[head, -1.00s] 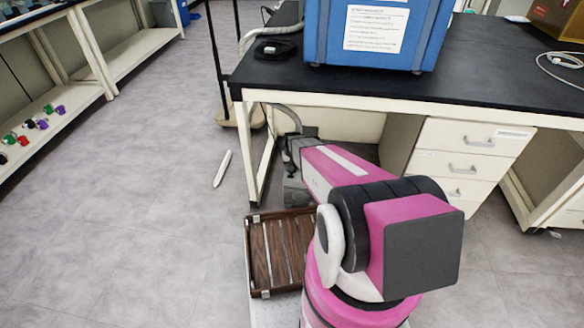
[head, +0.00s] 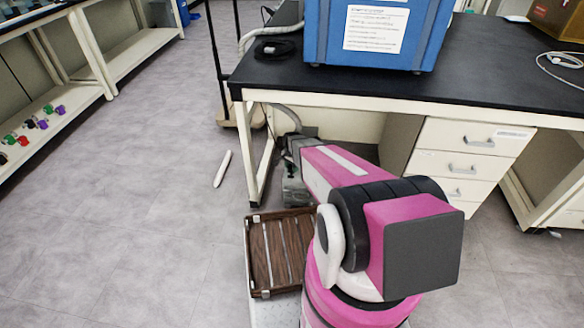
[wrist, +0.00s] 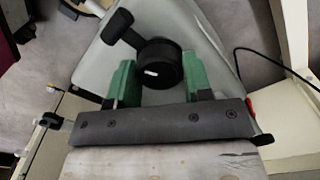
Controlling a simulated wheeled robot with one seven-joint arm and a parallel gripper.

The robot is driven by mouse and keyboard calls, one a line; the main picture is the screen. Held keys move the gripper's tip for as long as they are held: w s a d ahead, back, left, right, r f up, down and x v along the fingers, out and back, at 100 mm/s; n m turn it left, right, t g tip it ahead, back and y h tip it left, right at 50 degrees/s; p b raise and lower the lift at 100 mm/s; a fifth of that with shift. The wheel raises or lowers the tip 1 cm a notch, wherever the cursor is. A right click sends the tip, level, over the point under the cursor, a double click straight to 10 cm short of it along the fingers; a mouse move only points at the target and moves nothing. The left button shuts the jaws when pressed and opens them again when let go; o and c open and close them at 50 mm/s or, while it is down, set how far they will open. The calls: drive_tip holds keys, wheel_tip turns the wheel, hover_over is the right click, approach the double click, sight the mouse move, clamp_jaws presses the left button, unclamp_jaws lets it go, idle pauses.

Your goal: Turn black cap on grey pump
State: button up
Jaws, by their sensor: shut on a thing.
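The black cap (wrist: 160,63) shows in the wrist view as a round knob with a small white mark, on the light grey pump (wrist: 205,60). My gripper (wrist: 156,75) has its two green fingers on the left and right sides of the cap, shut on it. A black handle-like part sticks out up and left of the cap. In the head view the grey pump (head: 297,192) is low beside the table leg, mostly hidden by my arm. The cap and fingertips cannot be made out there.
A black-topped table (head: 350,95) stands over the pump area, with a blue machine (head: 375,35) on it and white drawers (head: 470,155) below. A brown slatted tray (head: 272,250) is beside my arm. A white stick-like object (head: 222,168) lies on open floor. A black cable (wrist: 275,65) runs right.

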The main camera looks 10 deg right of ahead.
drive_tip(key=shift+m, duration=0.6)
drive_tip(key=o, duration=0.7)
drive_tip(key=shift+c, duration=0.2)
wheel_tip(320, 180, up, 11)
drive_tip(key=shift+f, duration=0.1)
idle(0.4)
